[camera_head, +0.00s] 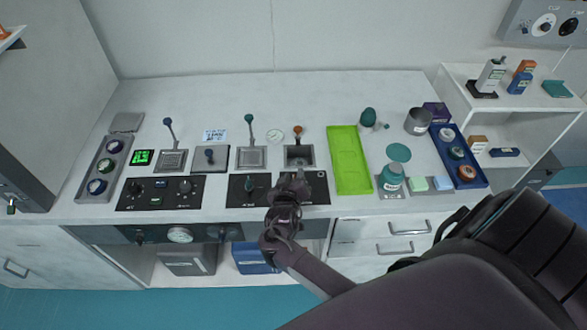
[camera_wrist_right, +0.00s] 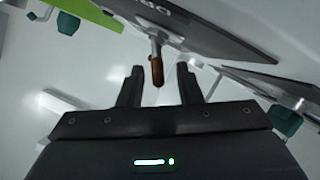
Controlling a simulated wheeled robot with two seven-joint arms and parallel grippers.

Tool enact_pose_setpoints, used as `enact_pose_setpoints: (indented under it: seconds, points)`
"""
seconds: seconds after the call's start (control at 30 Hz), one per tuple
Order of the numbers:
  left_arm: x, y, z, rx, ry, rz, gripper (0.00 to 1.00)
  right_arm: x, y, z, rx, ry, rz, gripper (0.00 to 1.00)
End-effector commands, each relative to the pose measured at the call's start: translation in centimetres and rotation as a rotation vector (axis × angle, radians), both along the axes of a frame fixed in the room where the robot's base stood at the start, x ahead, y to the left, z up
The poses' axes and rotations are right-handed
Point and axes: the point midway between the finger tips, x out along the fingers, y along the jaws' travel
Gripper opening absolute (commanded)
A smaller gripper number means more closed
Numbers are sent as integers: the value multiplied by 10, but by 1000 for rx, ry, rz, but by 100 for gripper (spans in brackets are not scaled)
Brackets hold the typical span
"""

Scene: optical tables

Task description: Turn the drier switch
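The drier switch (camera_wrist_right: 157,62) is a short pale stem with a brown handle, standing out from a dark panel (camera_wrist_right: 205,25) with partly readable lettering, perhaps "DR". In the wrist view its handle lies between the two fingertips of my right gripper (camera_wrist_right: 158,85), with gaps visible on both sides. The gripper is open. In the head view my right gripper (camera_head: 290,187) is over the black panel (camera_head: 318,187) at the table's front edge and hides the switch. My left gripper is not in view.
Close by are a teal-knobbed switch (camera_head: 250,184) on the left, an orange-topped lever (camera_head: 298,131) behind and a lime tray (camera_head: 349,160) on the right. The back of the white table is mostly clear.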

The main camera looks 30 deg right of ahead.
Motion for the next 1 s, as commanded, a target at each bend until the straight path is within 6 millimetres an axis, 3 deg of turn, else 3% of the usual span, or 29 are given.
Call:
enact_pose_setpoints:
  seconds: [0.27, 0.5, 1.0]
  points:
    - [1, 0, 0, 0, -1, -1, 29, 1, -1, -1, 0, 0, 0, 30]
    - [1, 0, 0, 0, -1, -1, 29, 1, -1, -1, 0, 0, 0, 0]
    - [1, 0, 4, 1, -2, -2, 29, -1, -4, 2, 72, -43, 0, 0]
